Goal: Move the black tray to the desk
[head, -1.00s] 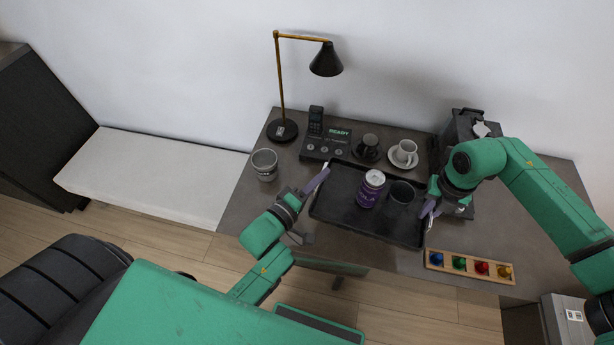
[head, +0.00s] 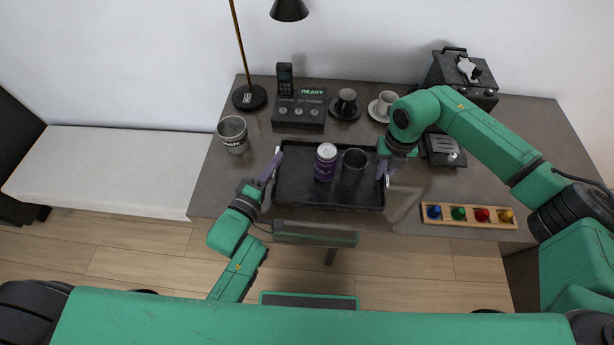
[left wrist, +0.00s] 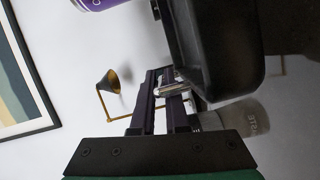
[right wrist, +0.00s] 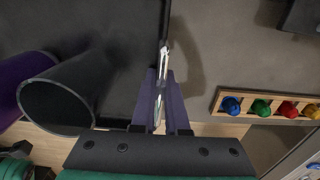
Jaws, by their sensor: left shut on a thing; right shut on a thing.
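The black tray (head: 300,195) is at the front middle of the desk (head: 210,185) in the head view. It carries a purple can (head: 325,163) and a dark cup (head: 354,165), both upright. My left gripper (head: 274,162) is shut on the tray's left side, and the tray shows close up in the left wrist view (left wrist: 225,60). My right gripper (head: 384,172) is shut on the tray's right side, also seen in the right wrist view (right wrist: 164,60). I cannot tell whether the tray touches the desk.
A grey cup (head: 233,135) stands left of the tray. Behind are a lamp base (head: 249,97), a phone console (head: 299,112) and two cups on saucers (head: 385,105). A wooden rack of colored pegs (head: 468,215) lies front right, with a black machine (head: 460,75) behind.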

